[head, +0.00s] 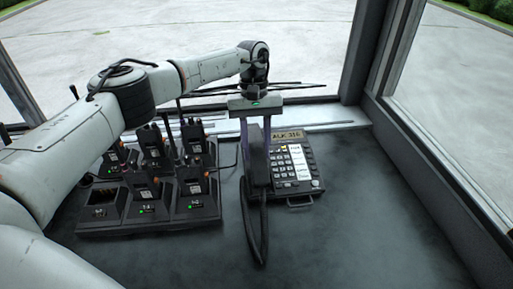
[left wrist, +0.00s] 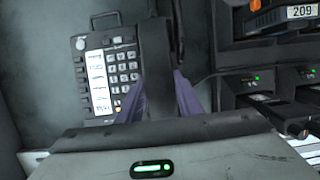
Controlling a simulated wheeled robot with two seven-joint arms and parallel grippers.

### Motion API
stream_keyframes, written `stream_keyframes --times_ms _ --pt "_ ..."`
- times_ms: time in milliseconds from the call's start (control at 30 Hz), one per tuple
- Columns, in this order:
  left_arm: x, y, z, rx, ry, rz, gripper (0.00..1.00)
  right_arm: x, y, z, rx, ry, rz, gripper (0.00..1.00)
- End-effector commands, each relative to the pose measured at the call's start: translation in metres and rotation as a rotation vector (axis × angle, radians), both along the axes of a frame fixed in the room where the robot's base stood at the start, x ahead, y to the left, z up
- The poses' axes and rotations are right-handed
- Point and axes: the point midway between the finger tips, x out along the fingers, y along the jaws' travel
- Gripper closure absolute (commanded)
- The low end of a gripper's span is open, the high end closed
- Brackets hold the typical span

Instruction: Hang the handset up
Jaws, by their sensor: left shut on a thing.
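The dark handset (head: 259,172) is held up at the left side of the desk phone (head: 302,172), roughly upright in the head view. My left gripper (head: 257,150) comes down from above and is shut on it, with purple fingers on either side. In the left wrist view the handset (left wrist: 155,48) lies between the fingers (left wrist: 156,90), beside the phone's keypad (left wrist: 122,70). The handset covers part of the phone's left side, so the cradle is mostly hidden. I cannot tell whether handset and phone touch. My right gripper is not in view.
A black cord (head: 262,235) loops down in front of the handset. A charger rack (head: 180,226) with several radios stands left of the phone, close to my left arm; one front slot is empty. The window frame (head: 357,50) rises behind. The desk (head: 375,215) is clear at the right.

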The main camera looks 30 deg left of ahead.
Motion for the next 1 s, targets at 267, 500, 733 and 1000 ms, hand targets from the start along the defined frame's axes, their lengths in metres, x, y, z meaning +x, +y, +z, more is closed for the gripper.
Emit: stream_keyframes --times_ms 267,500,733,1000 --pt "0.0003 -0.0003 0.0002 -0.001 -0.001 0.000 0.94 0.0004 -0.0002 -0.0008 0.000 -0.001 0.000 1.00" --pt "0.0004 -0.0005 -0.0007 -0.001 -0.001 0.000 0.94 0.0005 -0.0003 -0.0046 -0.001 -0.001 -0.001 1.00" --pt "0.0003 -0.0005 -0.0001 -0.001 -0.001 0.000 0.94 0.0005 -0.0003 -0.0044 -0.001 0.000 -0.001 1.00" --pt "0.0003 -0.0004 -0.0004 -0.001 -0.001 0.000 0.45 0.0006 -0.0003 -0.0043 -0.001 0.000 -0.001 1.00"
